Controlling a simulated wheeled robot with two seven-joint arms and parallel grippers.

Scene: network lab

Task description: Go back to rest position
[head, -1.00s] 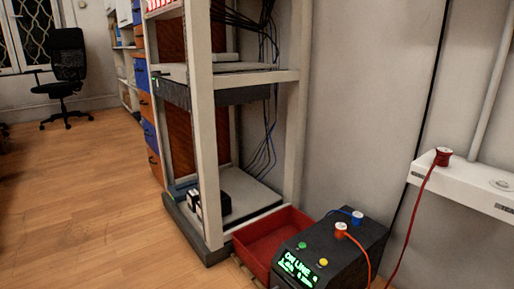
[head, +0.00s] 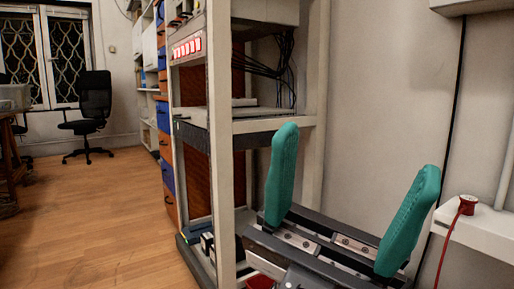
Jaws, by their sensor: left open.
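My left gripper (head: 357,150) is raised in front of the camera at the lower right of the head view. Its two teal fingers point up and stand wide apart with nothing between them, so it is open and empty. Its dark body covers the floor area right of the rack. My right gripper is not in view.
A tall pale rack (head: 222,150) with cables stands just behind and left of the gripper. A white wall ledge (head: 490,232) with a red plug (head: 467,204) and cable is at the right. An office chair (head: 95,112) stands far left. The wooden floor (head: 100,215) at left is clear.

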